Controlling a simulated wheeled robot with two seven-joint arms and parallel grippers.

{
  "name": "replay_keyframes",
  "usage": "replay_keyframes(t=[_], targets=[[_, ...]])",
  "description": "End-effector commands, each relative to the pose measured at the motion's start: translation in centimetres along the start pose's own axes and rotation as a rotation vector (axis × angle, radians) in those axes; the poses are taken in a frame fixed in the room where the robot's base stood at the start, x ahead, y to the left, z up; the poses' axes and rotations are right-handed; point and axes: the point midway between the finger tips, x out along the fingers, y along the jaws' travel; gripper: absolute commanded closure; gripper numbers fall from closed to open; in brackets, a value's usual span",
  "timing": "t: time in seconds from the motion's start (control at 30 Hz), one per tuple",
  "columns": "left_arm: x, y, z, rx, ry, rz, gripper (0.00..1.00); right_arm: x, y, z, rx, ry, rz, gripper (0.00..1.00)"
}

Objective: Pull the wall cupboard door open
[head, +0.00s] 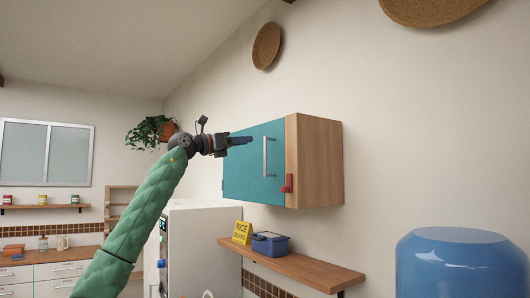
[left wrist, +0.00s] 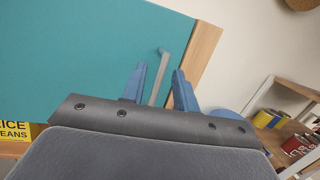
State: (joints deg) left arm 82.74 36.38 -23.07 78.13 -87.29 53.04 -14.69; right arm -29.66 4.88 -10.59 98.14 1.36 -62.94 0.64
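The wall cupboard (head: 318,160) has a teal door (head: 243,175), which looks closed, and wooden sides. A pale vertical bar handle (head: 265,157) is near the door's right edge. A red piece, perhaps a latch (head: 287,184), sits at the lower right front edge. My left gripper (head: 247,140) is in front of the door, just left of the handle's upper part. In the left wrist view its two blue fingers (left wrist: 159,88) are apart, and the handle (left wrist: 161,72) shows between them, seemingly beyond the tips. Contact is not visible. My right gripper is out of view.
A large blue bottle (head: 462,265) is at the lower right. A potted plant (head: 150,132) is behind my left arm.

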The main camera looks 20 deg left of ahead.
Motion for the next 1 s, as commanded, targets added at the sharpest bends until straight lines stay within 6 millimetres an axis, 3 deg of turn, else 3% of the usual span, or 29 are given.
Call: replay_keyframes(t=[0.13, 0.37, 0.8, 1.0], targets=[[-0.1, -0.2, -2.2, 0.034, 0.115, -0.014, 0.70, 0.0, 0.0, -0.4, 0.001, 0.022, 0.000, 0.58], [0.5, -0.5, -3.0, 0.052, 0.158, -0.028, 0.70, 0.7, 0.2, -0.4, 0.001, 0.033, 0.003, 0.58], [5.6, -0.6, -3.6, 0.052, 0.155, -0.028, 0.70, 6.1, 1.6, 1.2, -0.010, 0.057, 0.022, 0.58], [7.0, -0.6, -3.9, 0.051, 0.154, -0.027, 0.70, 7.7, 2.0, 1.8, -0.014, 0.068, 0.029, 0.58]])
